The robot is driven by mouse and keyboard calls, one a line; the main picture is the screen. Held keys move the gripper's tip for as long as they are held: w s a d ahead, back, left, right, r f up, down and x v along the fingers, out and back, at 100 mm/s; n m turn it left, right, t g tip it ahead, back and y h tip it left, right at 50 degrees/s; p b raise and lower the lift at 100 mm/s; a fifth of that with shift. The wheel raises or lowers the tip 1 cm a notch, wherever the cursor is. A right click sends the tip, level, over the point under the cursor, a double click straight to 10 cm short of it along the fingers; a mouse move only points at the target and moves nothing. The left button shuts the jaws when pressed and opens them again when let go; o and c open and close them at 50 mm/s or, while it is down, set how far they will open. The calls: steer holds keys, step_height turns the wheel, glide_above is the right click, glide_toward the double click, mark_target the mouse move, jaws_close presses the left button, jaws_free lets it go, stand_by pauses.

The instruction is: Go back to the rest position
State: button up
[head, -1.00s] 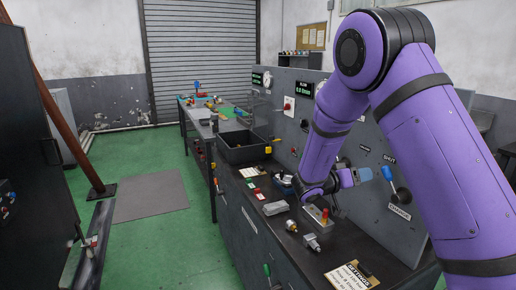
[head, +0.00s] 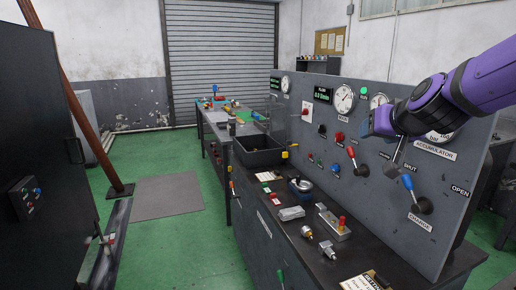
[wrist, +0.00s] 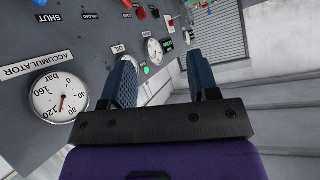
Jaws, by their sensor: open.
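My purple arm reaches in from the upper right of the head view. My gripper (head: 372,122) is raised above the bench, in front of the gauges on the grey panel. In the wrist view my gripper (wrist: 163,78) shows two blue ribbed fingers standing apart, with nothing between them. The accumulator gauge (wrist: 60,97) is left of the fingers there, and part of it shows behind my arm in the head view.
The grey panel (head: 440,222) carries levers, including the charge lever (head: 421,205). On the bench stand a black bin (head: 258,153), a metal block with a red-topped part (head: 334,225) and small fittings (head: 328,250). Green floor is open at left.

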steer(key=s+d+f+g, duration=0.1)
steer(key=s+g, duration=0.1)
steer(key=s, duration=0.6)
steer(key=s+d+n+g, duration=0.1)
steer(key=s+g, duration=0.1)
steer(key=s, duration=0.7)
steer(key=s+d+f+g+h, duration=0.1)
steer(key=s+g, duration=0.1)
steer(key=s, duration=0.7)
steer(key=shift+d+f+g, duration=0.2)
steer(key=shift+f+g, duration=0.1)
steer(key=shift+f, duration=0.05)
steer(key=shift+w, duration=0.1)
